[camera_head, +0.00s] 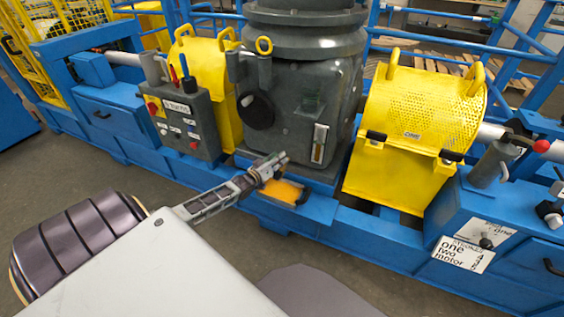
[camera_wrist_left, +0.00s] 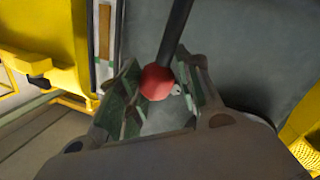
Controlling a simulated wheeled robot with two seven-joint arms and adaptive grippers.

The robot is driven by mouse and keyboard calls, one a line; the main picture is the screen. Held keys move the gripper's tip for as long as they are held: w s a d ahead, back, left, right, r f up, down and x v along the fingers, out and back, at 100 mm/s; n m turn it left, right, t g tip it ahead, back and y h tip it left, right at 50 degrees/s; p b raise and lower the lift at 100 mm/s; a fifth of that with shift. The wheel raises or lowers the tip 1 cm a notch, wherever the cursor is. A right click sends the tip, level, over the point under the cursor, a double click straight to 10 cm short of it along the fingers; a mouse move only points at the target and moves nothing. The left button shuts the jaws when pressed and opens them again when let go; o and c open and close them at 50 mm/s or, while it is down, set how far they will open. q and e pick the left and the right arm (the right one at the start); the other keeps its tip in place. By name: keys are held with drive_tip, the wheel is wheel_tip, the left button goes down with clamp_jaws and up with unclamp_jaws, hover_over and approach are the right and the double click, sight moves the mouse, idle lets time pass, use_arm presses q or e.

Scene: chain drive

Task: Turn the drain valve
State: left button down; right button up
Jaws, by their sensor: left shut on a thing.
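My left gripper (camera_head: 272,168) is in front of the base of the dark grey gearbox housing (camera_head: 330,115), low down near the blue frame. In the left wrist view, a red knob (camera_wrist_left: 157,82) on a dark rod (camera_wrist_left: 176,35) sits between the fingers of this gripper (camera_wrist_left: 165,100), which are shut on it. I take it for the drain valve's handle, but the valve body cannot be made out. In the head view the gripper hides the knob. An orange-yellow part (camera_head: 283,190) shows just below the fingertips. My right gripper is out of view.
A grey control box (camera_head: 185,122) with buttons stands left of the housing. Yellow guards (camera_head: 415,125) flank the housing on both sides. The blue frame (camera_head: 345,228) runs across in front, with a grey cylinder (camera_head: 492,163) at right. Bare floor lies in front.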

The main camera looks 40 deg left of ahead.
use_arm(q)
drive_tip(key=shift+s+a+f+n, duration=0.25)
drive_tip(key=shift+a+f+n, duration=0.05)
drive_tip(key=shift+f+n, duration=0.15)
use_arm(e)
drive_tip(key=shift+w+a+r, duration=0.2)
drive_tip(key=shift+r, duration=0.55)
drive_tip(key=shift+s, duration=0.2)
use_arm(q)
drive_tip(key=c, duration=1.4)
unclamp_jaws()
drive_tip(key=o, duration=0.3)
drive_tip(key=shift+r, duration=0.15)
drive_tip(key=shift+w, duration=0.1)
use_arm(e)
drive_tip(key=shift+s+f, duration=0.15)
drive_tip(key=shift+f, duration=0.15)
use_arm(q)
drive_tip(key=shift+a+r, duration=0.1)
drive_tip(key=shift+r, duration=0.1)
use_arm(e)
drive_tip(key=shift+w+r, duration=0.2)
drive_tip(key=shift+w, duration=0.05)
